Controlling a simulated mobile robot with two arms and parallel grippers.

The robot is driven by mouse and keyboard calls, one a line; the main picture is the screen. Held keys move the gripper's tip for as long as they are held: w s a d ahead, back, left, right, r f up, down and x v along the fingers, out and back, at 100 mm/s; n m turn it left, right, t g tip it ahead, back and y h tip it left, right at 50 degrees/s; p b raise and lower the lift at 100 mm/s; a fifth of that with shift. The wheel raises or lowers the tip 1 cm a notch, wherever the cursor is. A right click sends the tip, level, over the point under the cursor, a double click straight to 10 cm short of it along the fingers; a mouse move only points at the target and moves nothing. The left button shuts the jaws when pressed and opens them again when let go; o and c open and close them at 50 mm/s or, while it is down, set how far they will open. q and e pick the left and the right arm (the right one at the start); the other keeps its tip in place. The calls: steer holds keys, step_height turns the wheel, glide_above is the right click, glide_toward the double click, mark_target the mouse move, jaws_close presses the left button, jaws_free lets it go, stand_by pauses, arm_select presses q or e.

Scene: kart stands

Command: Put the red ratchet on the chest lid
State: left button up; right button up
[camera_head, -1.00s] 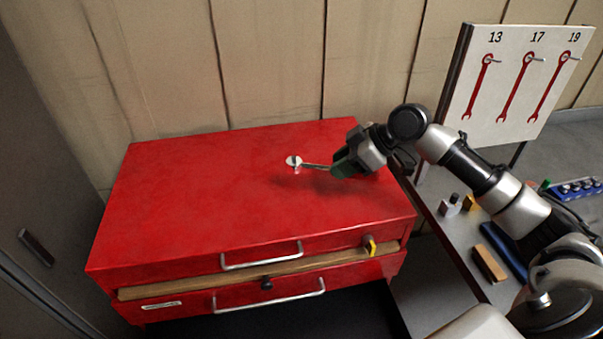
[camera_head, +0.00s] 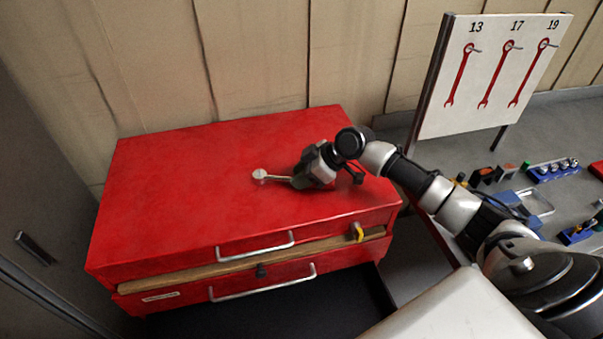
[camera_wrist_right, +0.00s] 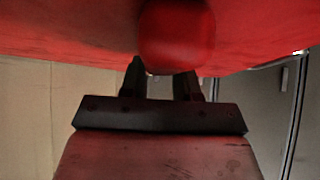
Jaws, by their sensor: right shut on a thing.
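The red chest's lid (camera_head: 190,190) is a broad, flat red surface, and it fills the top of the right wrist view (camera_wrist_right: 60,30). My right gripper (camera_head: 299,178) is over the right half of the lid, shut on the ratchet (camera_head: 261,175). The ratchet's round silver head and short shaft point left out of the jaws, low over the lid. I cannot tell whether it touches the lid. In the right wrist view the ratchet's red handle end (camera_wrist_right: 177,38) shows beyond the dark fingers (camera_wrist_right: 160,82). My left gripper is not in view.
The lid's left half is bare. A yellow-marked latch (camera_head: 357,232) and a silver handle (camera_head: 255,246) are on the chest's front. A white board with red wrench outlines (camera_head: 495,75) stands right, beside a grey bench (camera_head: 590,135) with small tools and blocks.

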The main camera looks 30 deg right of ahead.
steer(key=o, duration=1.1)
steer(key=shift+c, duration=0.2)
steer(key=b+v, duration=0.3)
steer(key=v, duration=0.7)
steer(key=shift+s+d+r, duration=0.2)
steer(key=shift+d, duration=0.05)
steer(key=shift+s+d+r, duration=0.25)
steer(key=shift+d+r, duration=0.05)
steer(key=shift+r, duration=0.25)
